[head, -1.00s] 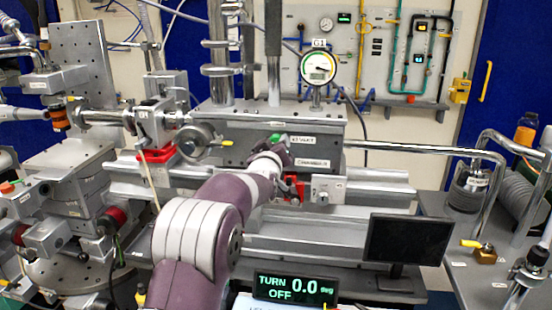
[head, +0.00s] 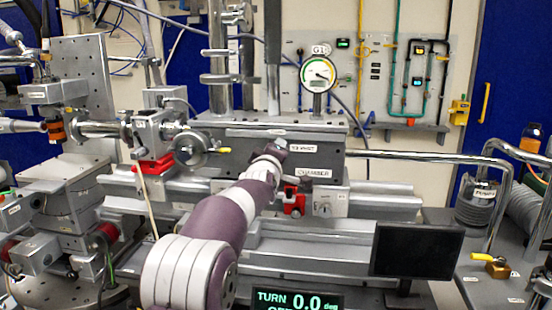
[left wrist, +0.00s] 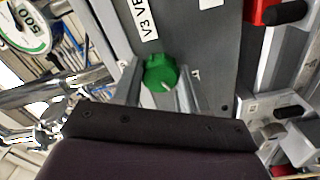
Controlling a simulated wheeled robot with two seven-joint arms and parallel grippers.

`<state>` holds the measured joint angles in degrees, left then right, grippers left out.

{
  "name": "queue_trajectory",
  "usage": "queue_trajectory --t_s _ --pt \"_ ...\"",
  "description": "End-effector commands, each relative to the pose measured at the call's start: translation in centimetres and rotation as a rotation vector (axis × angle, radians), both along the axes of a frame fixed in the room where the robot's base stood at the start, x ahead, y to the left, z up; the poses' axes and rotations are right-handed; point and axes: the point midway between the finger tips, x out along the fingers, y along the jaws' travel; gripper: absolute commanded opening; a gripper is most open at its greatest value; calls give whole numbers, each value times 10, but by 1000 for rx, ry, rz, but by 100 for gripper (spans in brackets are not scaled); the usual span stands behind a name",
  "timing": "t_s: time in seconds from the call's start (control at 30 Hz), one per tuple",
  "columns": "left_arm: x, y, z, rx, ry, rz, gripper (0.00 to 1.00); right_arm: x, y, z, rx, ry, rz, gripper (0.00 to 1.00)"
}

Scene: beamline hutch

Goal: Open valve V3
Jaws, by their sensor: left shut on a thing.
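The V3 valve knob (left wrist: 158,68) is green with a pale pointer mark, beside a white V3 label (left wrist: 141,18) on the grey chamber front. In the left wrist view my left gripper (left wrist: 158,82) has one finger on each side of the knob and is shut on it. In the head view my left gripper (head: 275,150) reaches the chamber front, left of the V3 VENT label (head: 302,148), and my arm hides the knob. The right gripper is not in view.
Round gauge G1 (head: 318,74) stands above the chamber (head: 235,133). A red part (head: 293,201) sits just below the gripper. A display (head: 290,299) reads TURN 0.0 deg, its lower line cut off. A dark monitor (head: 415,252) stands at right.

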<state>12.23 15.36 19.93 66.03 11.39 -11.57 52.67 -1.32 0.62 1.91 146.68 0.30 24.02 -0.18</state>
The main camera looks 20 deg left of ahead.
Motion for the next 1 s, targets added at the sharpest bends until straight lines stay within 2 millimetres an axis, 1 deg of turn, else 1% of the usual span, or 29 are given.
queue_trajectory --t_s 0.03,0.6,0.63,0.7,1.0 --pt "-1 1 6 -2 -14 2 12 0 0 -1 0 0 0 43" --pt "-1 1 5 -12 -15 2 12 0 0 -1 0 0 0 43" --pt "-1 1 5 -12 -15 2 49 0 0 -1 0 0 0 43" --pt "-1 1 5 -12 -13 2 67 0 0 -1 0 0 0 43" --pt "-2 0 1 -13 -6 1 67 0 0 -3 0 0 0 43"
